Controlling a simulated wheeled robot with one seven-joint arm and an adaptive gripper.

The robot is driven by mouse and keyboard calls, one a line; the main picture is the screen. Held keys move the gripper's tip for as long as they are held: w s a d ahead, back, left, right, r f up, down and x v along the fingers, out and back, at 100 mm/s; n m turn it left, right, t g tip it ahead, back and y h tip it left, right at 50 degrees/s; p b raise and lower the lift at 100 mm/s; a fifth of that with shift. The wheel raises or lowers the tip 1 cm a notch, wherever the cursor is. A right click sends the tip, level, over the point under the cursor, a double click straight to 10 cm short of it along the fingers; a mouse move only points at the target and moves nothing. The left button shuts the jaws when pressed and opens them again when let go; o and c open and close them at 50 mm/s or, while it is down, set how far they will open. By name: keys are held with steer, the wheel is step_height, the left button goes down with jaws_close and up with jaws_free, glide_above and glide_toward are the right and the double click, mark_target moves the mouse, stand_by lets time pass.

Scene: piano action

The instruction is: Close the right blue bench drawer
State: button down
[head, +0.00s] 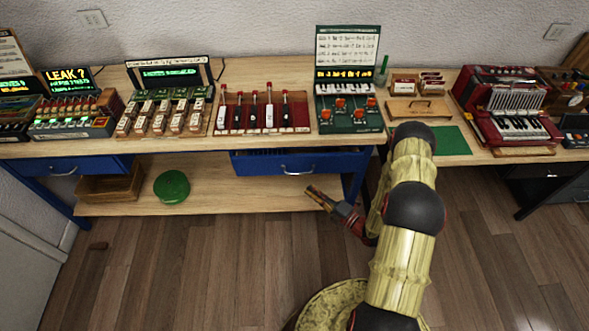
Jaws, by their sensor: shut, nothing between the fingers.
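The right blue bench drawer (290,172) hangs under the bench near the middle of the head view. It is pulled out, with its front panel standing forward of the bench edge and a dark interior showing above it. A silver handle (297,171) is on its front. My gripper (312,192) is shut and empty, just below and in front of the drawer's right part. A small gap seems to separate them, though the depth is hard to judge.
The left blue drawer (75,166) is under the bench at far left. A wooden lower shelf (225,190) holds a green round object (172,186) and a wooden box (110,186). The bench top (205,150) carries several piano parts and devices. The floor in front is mostly clear.

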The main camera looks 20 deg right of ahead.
mark_target(294, 162)
steer(key=shift+w+d+b+x, duration=0.2)
steer(key=shift+d+b+x, duration=0.3)
steer(key=shift+x, duration=1.65)
steer(key=shift+w+d+b+x, duration=0.25)
steer(key=shift+b+x, duration=0.5)
steer(key=shift+x, duration=1.4)
steer(key=shift+w+d+b+x, duration=0.2)
steer(key=shift+d+b+x, duration=0.35)
steer(key=shift+x, duration=1.6)
steer(key=shift+s, duration=0.1)
steer(key=w, duration=0.2)
steer(key=w+d+b, duration=0.1)
steer(key=w, duration=0.1)
steer(key=shift+w+d+f, duration=0.1)
steer(key=shift+w+d, duration=0.1)
steer(key=shift+w, duration=0.05)
steer(key=shift+r, duration=0.2)
